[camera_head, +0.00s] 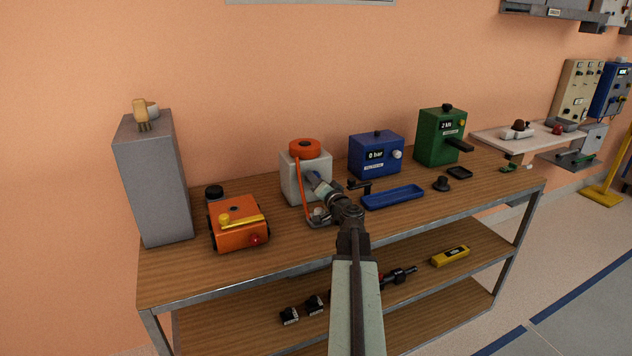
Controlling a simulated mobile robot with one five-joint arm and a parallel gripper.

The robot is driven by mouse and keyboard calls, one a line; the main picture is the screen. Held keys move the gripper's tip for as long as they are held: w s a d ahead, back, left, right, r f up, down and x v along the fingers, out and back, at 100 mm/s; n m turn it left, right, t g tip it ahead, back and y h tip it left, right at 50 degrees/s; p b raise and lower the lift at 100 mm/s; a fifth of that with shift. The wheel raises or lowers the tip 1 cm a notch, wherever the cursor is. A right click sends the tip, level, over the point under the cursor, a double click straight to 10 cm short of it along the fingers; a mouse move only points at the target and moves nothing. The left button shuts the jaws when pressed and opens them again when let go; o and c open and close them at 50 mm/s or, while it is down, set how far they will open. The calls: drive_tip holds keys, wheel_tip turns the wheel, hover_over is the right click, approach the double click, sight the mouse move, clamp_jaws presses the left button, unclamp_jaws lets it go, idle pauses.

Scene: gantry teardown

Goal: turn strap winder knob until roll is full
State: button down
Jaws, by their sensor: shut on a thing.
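The strap winder (293,184) is a white box standing on the wooden bench. An orange roll (304,146) with a dark centre sits on its top. An orange strap (300,185) hangs from the roll down the box's front. My gripper (314,180) is at the right part of the box's front, shut on what appears to be the winder knob. The knob itself is hidden behind my gripper and wrist. How full the roll is cannot be judged exactly from here.
An orange machine (238,229) and a tall grey cabinet (155,190) stand left of the winder. To the right are a blue gauge box (375,154), a blue tray (392,197) and a green box (436,140). The lower shelf (390,264) holds small tools.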

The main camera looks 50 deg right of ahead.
drive_tip(key=shift+n, duration=0.9)
drive_tip(key=c, duration=0.9)
unclamp_jaws()
drive_tip(key=v, duration=0.8)
drive_tip(key=shift+w, duration=0.1)
